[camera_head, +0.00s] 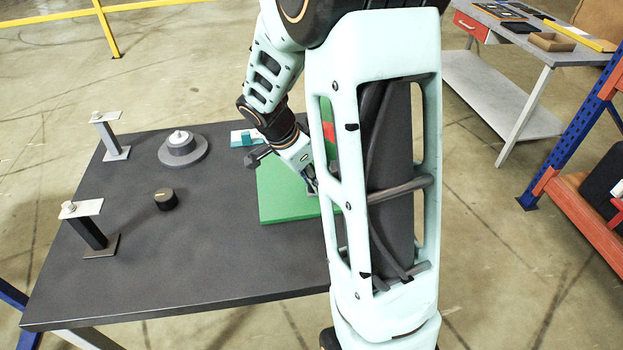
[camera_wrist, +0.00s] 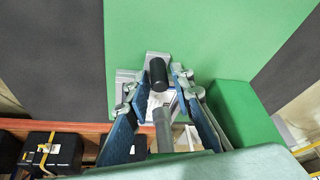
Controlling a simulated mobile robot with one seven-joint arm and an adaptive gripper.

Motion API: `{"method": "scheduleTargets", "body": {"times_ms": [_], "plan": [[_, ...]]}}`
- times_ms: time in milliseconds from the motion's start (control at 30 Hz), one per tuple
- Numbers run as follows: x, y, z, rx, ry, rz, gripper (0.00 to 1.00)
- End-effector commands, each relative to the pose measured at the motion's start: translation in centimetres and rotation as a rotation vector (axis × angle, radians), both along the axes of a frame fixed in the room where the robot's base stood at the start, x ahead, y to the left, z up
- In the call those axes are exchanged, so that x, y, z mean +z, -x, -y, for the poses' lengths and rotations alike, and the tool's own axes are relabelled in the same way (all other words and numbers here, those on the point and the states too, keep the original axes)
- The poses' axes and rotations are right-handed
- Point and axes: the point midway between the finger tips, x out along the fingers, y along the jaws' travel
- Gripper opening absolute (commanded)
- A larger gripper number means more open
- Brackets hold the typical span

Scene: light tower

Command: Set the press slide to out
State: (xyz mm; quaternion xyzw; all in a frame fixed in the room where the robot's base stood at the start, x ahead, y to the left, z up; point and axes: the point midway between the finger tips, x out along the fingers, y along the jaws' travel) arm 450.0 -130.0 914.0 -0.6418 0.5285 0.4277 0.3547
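The green press (camera_head: 270,191) stands on the dark table, with much of it hidden behind my arm in the head view. In the wrist view its green panel (camera_wrist: 205,35) fills the upper middle. A grey metal slide piece with a black cylindrical knob (camera_wrist: 158,72) sits against this panel. My gripper (camera_wrist: 158,78) has one finger on each side of the knob, with gaps visible between them, so it looks open. In the head view my gripper (camera_head: 312,184) reaches down to the press, its fingertips partly hidden by my arm.
On the dark table (camera_head: 200,265) are two metal brackets (camera_head: 90,228) (camera_head: 108,135), a round grey base (camera_head: 183,150), a black knob (camera_head: 165,199) and a white-teal block (camera_head: 246,137). The table's front left is clear. A workbench (camera_head: 500,80) and blue-orange rack (camera_head: 575,125) stand right.

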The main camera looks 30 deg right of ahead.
Motion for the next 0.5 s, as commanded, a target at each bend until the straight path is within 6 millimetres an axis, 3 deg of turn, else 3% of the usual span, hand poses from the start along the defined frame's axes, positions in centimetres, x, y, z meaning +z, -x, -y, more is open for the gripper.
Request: {"method": "scheduleTargets", "body": {"times_ms": [67,267,500], "plan": [[0.01,0.01,0.01,0.000,0.000,0.000,0.22],[0.03,0.00,0.00,0.000,0.000,0.000,0.00],[0.05,0.00,0.00,0.000,0.000,0.000,0.00]]}}
